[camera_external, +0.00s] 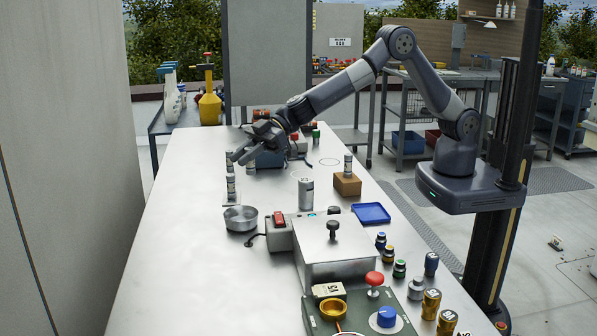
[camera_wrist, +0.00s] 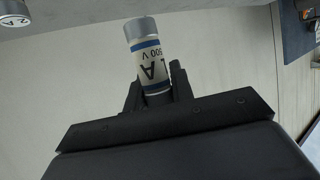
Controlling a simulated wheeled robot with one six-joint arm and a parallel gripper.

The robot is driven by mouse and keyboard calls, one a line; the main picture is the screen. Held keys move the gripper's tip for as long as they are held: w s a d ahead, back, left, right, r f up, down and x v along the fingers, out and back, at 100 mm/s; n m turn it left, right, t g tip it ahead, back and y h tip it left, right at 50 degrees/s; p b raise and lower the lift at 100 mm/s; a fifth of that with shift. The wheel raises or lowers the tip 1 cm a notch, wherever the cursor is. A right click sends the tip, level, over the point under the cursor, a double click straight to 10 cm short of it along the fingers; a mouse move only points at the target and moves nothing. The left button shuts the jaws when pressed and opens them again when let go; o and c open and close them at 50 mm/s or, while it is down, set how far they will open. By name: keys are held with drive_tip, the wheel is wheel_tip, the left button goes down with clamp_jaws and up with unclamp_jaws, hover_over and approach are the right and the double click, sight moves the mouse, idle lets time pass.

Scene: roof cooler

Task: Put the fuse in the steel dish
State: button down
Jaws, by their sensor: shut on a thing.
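The steel dish (camera_external: 240,220) is a round, shallow metal bowl on the bench, nearer the camera than my gripper. Its inside is only partly visible.
Another small cylinder (camera_external: 231,185) stands upright below my gripper, behind the dish. A larger grey cylinder (camera_external: 306,194), a brown block (camera_external: 347,185) with a cylinder on it, and a blue tray (camera_external: 371,213) are to the right. The bench's left side is clear.

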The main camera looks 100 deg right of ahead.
drive_tip(key=p, duration=0.1)
hover_over(241, 219)
drive_tip(key=w+a, duration=0.1)
drive_tip(key=a, duration=0.1)
drive_tip(key=shift+w+a+f+b, duration=0.15)
drive_tip(key=shift+f+b, duration=0.6)
drive_tip(key=shift+f, duration=0.95)
drive_tip(key=shift+a+f+b, duration=0.2)
drive_tip(key=shift+f+b, duration=0.5)
drive_tip(key=shift+f, duration=1)
drive_tip(key=shift+w+a+f+b, duration=0.15)
drive_tip(key=shift+f+b, duration=0.6)
drive_tip(key=shift+f, duration=0.95)
drive_tip(key=shift+f, duration=0.15)
drive_tip(key=c, duration=1.2)
unclamp_jaws()
drive_tip(key=shift+c, duration=0.2)
